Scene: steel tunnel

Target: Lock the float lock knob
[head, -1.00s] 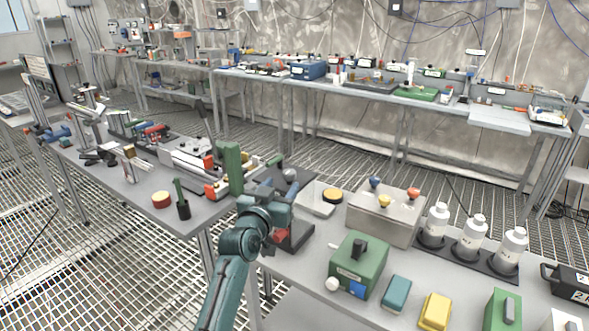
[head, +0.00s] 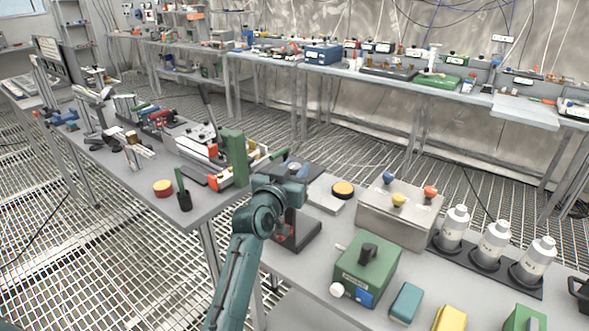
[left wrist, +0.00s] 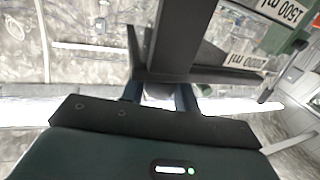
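My left gripper (head: 288,190) is at the dark stand (head: 306,235) at the near end of the right-hand table. Its arm covers much of the stand, and its fingertips are hidden in the head view. In the left wrist view, the two dark fingers (left wrist: 160,94) are apart, with a small pale piece (left wrist: 158,92) showing between them, under a dark upright and crossbar (left wrist: 190,68). I cannot tell whether this piece is the float lock knob or whether the fingers touch it. My right gripper is not in view.
A green box (head: 365,270) with a black knob, a grey box (head: 398,213) with coloured knobs, and white bottles (head: 494,244) stand right of the dark stand. A green block (head: 233,157) and a dark pot (head: 184,200) are on the left table. Gaps separate the tables.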

